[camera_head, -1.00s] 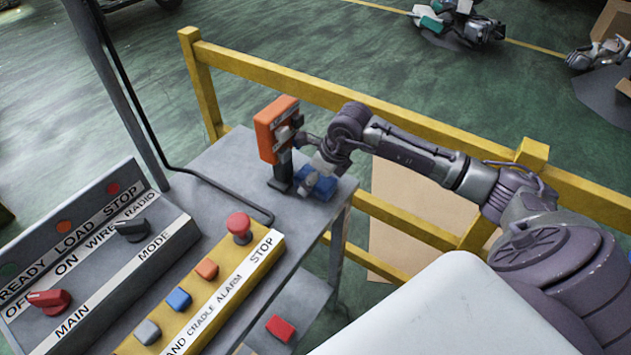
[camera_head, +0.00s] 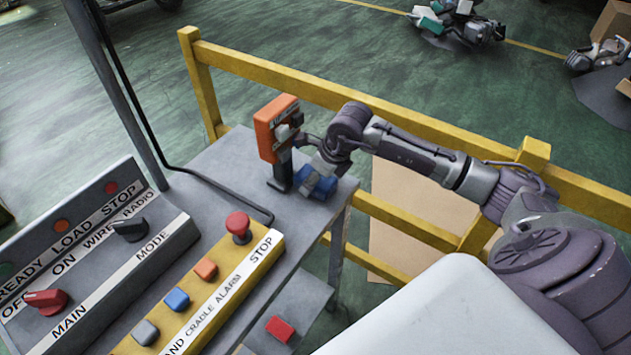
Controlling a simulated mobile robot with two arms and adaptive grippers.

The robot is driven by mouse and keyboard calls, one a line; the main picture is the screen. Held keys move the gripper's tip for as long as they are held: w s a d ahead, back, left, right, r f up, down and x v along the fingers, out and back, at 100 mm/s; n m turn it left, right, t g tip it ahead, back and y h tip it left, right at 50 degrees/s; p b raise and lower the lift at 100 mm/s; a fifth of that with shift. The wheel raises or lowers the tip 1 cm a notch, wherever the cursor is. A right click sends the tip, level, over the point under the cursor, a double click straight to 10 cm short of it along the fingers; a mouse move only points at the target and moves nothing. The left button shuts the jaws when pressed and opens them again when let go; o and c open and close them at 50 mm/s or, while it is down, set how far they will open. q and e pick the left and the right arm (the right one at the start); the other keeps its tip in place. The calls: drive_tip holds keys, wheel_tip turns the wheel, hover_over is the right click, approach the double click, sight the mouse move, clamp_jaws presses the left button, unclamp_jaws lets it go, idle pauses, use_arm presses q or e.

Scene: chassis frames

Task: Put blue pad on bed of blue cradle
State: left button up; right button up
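A blue thing (camera_head: 320,184) is at the right end of the grey table, close to its edge. My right gripper (camera_head: 309,180) points down at its left side and covers part of it. I cannot tell whether this is the blue pad, the blue cradle or both together. The fingers are small and partly hidden, so I cannot tell whether they are open or shut on it. My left gripper is not in view.
An orange control box (camera_head: 277,128) on a dark stand is close left of my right gripper. A console with knobs and a yellow button panel (camera_head: 212,300) fill the near left. A red block (camera_head: 281,328) lies on a lower shelf. A yellow railing (camera_head: 290,78) runs behind.

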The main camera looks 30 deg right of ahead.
drive_tip(key=c, duration=0.8)
